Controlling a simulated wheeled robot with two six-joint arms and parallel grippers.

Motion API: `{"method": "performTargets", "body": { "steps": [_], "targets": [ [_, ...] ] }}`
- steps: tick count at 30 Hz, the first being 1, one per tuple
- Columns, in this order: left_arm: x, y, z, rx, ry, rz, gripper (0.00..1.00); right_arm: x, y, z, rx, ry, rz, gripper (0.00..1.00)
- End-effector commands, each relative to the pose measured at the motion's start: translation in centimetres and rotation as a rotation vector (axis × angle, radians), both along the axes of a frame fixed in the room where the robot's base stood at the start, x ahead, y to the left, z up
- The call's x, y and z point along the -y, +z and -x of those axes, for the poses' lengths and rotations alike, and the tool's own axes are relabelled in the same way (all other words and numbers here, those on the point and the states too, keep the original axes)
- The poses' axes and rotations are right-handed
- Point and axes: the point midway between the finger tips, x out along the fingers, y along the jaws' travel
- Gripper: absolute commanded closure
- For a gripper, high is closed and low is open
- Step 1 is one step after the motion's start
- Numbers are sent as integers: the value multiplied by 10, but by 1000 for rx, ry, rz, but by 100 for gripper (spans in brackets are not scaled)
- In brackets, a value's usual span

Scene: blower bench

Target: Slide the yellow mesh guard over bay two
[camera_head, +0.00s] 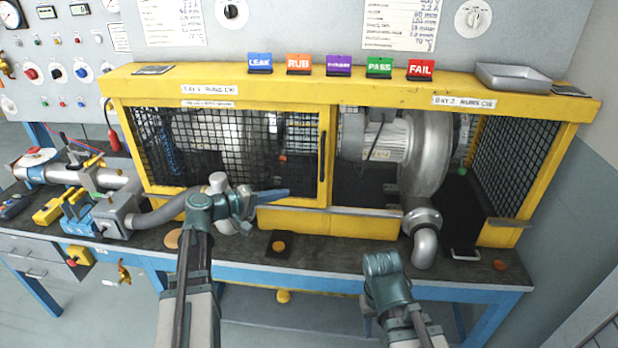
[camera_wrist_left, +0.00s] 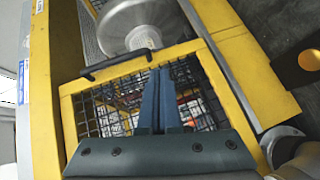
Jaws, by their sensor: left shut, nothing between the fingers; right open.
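The yellow mesh guard (camera_head: 326,130), a yellow frame with black wire mesh, stands over the left bay, labelled bay 1. Its black upright handle (camera_head: 322,156) is on its right edge; it also shows in the left wrist view (camera_wrist_left: 115,64). Bay two (camera_head: 462,215), on the right, is open at the front, with a silver blower (camera_head: 432,150) at its left side. My left gripper (camera_head: 286,193) is shut and empty, low in front of the guard, left of and below the handle. Its blue fingers (camera_wrist_left: 161,72) overlap the mesh; contact cannot be told. My right gripper's fingers are not visible.
Coloured signs (camera_head: 298,64) and a grey tray (camera_head: 513,77) stand on the yellow top beam. A silver elbow pipe (camera_head: 425,245) sticks out at the bench front below the blower. A grey hose (camera_head: 165,212) and pipe fittings crowd the left bench.

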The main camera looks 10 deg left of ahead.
Motion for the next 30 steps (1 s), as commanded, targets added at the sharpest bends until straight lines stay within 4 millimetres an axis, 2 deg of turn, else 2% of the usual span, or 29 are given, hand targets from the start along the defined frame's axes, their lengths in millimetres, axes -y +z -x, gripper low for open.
{"method": "performTargets", "body": {
  "steps": [1, 4, 11, 17, 27, 30],
  "targets": [
    [-16, 9, -4, 19, 32, 30, 100, 0, 1, 0, 0, 0, 0, 56],
    [-32, 19, -6, 45, 68, 69, 100, 0, 2, 0, 0, 0, 0, 56],
    [-34, 21, -9, 53, 77, 82, 100, 0, 1, 0, 0, 0, 0, 56],
    [-16, 16, -31, 53, 73, 80, 100, 0, -4, 0, 0, 0, 0, 56],
    [26, 7, -84, 51, 73, 80, 100, 0, -13, 0, 0, 0, 0, 56],
    [42, 3, -85, 51, 73, 80, 100, 0, -16, 0, 0, 0, 0, 56]
  ]
}}
